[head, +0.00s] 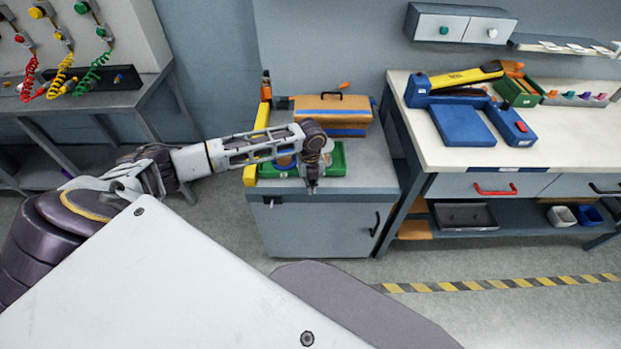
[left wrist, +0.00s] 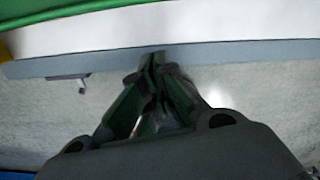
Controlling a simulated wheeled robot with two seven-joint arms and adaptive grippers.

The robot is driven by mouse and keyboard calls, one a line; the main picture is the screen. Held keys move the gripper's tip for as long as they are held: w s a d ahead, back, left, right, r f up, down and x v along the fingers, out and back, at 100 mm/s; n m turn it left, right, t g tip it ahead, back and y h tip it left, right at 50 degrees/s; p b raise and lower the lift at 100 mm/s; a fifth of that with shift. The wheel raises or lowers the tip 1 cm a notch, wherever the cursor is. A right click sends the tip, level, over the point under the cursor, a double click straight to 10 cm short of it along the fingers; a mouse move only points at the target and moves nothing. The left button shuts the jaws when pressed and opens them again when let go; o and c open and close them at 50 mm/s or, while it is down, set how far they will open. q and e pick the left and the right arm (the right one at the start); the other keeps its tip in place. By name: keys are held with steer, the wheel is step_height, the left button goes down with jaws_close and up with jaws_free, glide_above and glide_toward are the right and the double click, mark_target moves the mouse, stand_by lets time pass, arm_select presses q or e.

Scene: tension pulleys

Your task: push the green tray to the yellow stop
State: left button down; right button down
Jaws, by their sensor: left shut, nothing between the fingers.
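The green tray (head: 340,165) lies on top of a small grey cabinet, and round items inside it are partly hidden behind my left arm. The yellow stop (head: 250,176) runs along the cabinet top's left edge, close to the tray's left end. My left gripper (head: 312,186) is shut and empty, pointing down at the tray's front side. In the left wrist view my left gripper (left wrist: 158,62) shows over the cabinet's front edge, with a strip of bare top between its tips and the tray's green edge (left wrist: 180,22). My right gripper is not in view.
An orange-and-blue toolbox (head: 333,115) stands behind the tray. The grey cabinet (head: 318,228) has a narrow bare strip in front of the tray and free room to its right. A white workbench (head: 570,150) with blue and green items stands at the right.

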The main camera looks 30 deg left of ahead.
arm_select(q)
steer(key=shift+w+a+f, duration=0.25)
steer(key=shift+f, duration=0.05)
steer(key=shift+w+a, duration=0.6)
steer(key=shift+a, duration=0.05)
steer(key=shift+w+a, duration=0.5)
steer(key=shift+w, duration=0.05)
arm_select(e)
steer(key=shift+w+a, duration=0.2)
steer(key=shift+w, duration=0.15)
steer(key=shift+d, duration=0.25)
